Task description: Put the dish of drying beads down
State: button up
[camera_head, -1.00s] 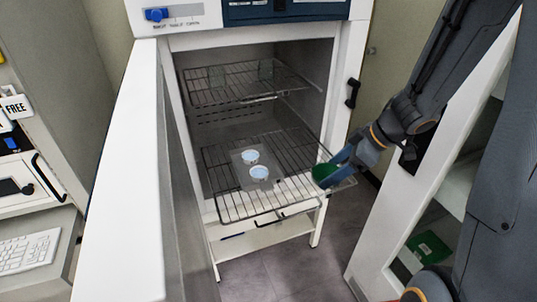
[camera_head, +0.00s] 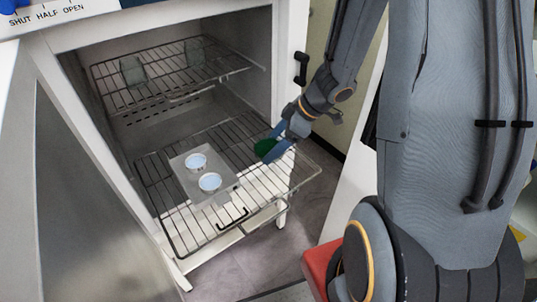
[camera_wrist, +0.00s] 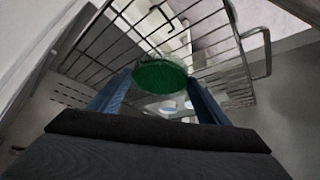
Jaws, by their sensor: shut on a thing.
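The dish of drying beads (camera_head: 264,148) is a small round dish with green contents. In the wrist view the dish (camera_wrist: 160,76) sits between two blue fingers. My gripper (camera_head: 272,150) is shut on it, reaching in from the right. The dish is over the right part of the lower wire shelf (camera_head: 175,222), which is pulled partly out of the open chamber. I cannot tell whether it touches the wires. The blue finger and wrist hide part of the dish in the head view.
A grey tray (camera_head: 222,195) with two small pale-blue-topped dishes (camera_head: 209,182) lies on the lower shelf, left of my gripper. An upper wire shelf (camera_head: 160,95) holds two greyish blocks. The open door (camera_head: 85,200) stands at left. Bare wires show around the tray.

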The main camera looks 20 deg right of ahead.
jog(key=shift+f, duration=2.1)
jog(key=shift+f, duration=0.15)
jog(key=o, duration=1.1)
